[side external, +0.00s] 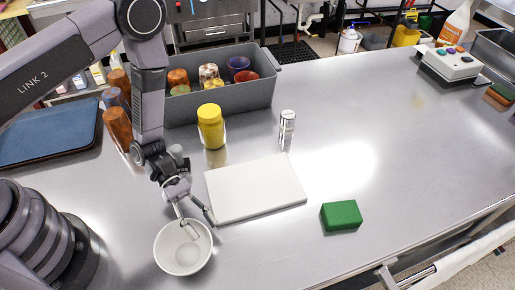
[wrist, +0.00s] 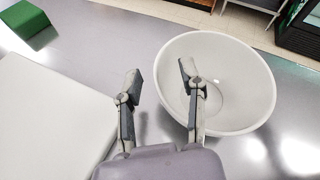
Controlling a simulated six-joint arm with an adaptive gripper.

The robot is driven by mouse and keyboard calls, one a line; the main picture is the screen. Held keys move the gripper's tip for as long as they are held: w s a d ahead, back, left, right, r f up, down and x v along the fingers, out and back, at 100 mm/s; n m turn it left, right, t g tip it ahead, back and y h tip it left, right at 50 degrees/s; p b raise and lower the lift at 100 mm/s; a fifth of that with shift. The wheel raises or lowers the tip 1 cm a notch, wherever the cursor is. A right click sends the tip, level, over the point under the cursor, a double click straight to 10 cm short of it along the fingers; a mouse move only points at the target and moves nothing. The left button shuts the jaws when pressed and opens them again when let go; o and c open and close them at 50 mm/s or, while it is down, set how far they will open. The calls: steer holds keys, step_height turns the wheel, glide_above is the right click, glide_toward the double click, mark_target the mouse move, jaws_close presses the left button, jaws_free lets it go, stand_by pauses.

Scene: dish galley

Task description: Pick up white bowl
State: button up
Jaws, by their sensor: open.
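The white bowl (side external: 172,262) stands upright and empty on the steel counter, near the front left in the side external view. It also shows in the wrist view (wrist: 245,85), right of centre. I cannot tell whether either finger touches the bowl.
A white board (side external: 255,188) lies beside the bowl, with a green sponge (side external: 341,215) to its right. Behind stand a yellow-lidded jar (side external: 211,127), a small shaker (side external: 287,127) and a grey bin (side external: 262,97) of cups. The counter's right side is largely clear.

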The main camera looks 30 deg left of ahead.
steer(key=shift+s+d+f, duration=0.2)
steer(key=shift+d, duration=0.25)
jaws_close()
steer(key=shift+r, duration=0.15)
